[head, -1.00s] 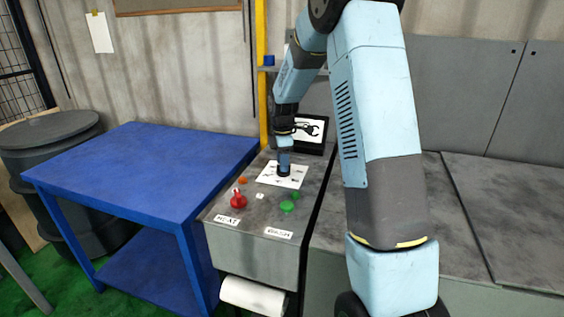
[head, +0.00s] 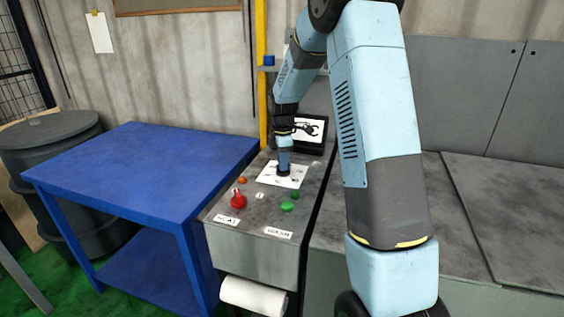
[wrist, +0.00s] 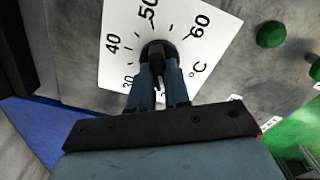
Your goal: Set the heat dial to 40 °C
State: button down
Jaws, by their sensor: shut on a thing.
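The heat dial is a black round knob (wrist: 155,47) on a white scale plate (wrist: 122,62). The wrist view shows the marks 40, 50, 60 and °C, with another number partly hidden by my fingers. My gripper (wrist: 158,72) is shut on the knob, with one finger on each side. In the head view my gripper (head: 283,169) points down onto the plate (head: 268,178), and the knob is mostly covered. I cannot tell which mark the knob points to.
The panel (head: 262,217) also has a red knob (head: 238,199), green buttons (head: 288,207) and an orange button (head: 242,180). A clear blue table (head: 140,165) is at the left.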

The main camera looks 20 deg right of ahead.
jog(key=shift+w+r, duration=0.1)
jog(key=shift+w, duration=0.05)
jog(key=m, duration=0.6)
jog(key=shift+w+m, duration=0.1)
jog(key=shift+m, duration=0.3)
jog(key=m, duration=0.3)
jog(key=shift+m, duration=0.3)
jog(key=m, duration=0.3)
jog(key=shift+d+r+m, duration=0.1)
jog(key=shift+m, duration=0.3)
jog(key=m, duration=0.4)
jog(key=shift+m, duration=2.7)
jog(key=c, duration=1.1)
grip_release()
